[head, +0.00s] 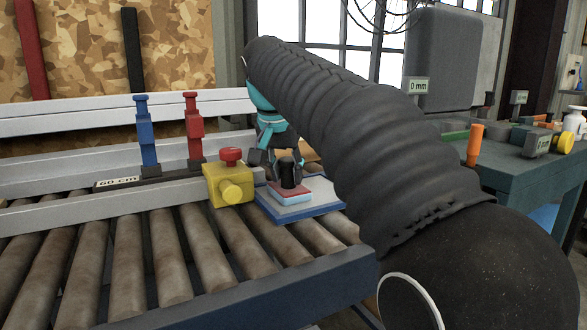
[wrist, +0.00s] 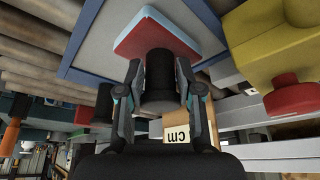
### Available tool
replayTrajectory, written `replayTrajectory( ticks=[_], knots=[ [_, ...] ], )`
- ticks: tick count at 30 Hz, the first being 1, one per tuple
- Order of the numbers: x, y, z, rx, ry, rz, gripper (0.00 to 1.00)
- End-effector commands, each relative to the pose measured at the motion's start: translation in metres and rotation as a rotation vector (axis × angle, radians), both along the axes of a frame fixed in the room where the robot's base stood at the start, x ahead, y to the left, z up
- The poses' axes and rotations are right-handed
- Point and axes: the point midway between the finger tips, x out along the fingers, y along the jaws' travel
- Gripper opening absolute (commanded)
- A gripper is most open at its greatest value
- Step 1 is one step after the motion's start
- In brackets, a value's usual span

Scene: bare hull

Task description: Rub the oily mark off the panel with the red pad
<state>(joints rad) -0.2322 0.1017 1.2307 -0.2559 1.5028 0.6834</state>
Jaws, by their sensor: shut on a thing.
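The red pad (head: 291,190) has a red top, a light blue lower layer and a black upright handle (head: 288,174). My gripper (head: 284,162) is shut on this handle from above. In the wrist view the handle (wrist: 158,75) stands between my two fingers, with the red pad (wrist: 140,38) beyond it. The pad is over the grey panel with a blue border (head: 322,196) and appears to rest on it. The panel (wrist: 108,35) also shows in the wrist view. I see no oily mark on the visible part; the pad and gripper hide some of the surface.
A yellow block (head: 226,188) with a red button stands close to the panel's left side. A roller conveyor (head: 150,255) lies below, with a blue clamp (head: 146,135) and a red clamp (head: 193,130) behind. A green bench (head: 510,165) with small items is at right.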

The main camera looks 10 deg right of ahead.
Motion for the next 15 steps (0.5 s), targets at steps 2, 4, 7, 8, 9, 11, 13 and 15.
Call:
replayTrajectory(
  ticks=[2, 4, 7, 8, 9, 11, 13, 15],
  knots=[
    [-0.002, 0.006, -0.001, 0.001, 0.004, 0.001, 0.08],
    [-0.003, 0.008, -0.002, 0.001, 0.004, 0.001, 0.08],
    [-0.003, 0.01, -0.003, 0.001, 0.005, 0.001, 0.08],
    [-0.003, 0.01, -0.003, 0.001, 0.005, 0.0, 0.08],
    [-0.003, 0.009, -0.003, 0.002, 0.006, 0.0, 0.08],
    [-0.002, 0.007, -0.003, 0.001, 0.006, -0.002, 0.08],
    [-0.001, 0.003, -0.003, 0.001, 0.006, -0.002, 0.08],
    [0.0, -0.001, -0.002, 0.0, 0.008, -0.002, 0.08]
  ],
)
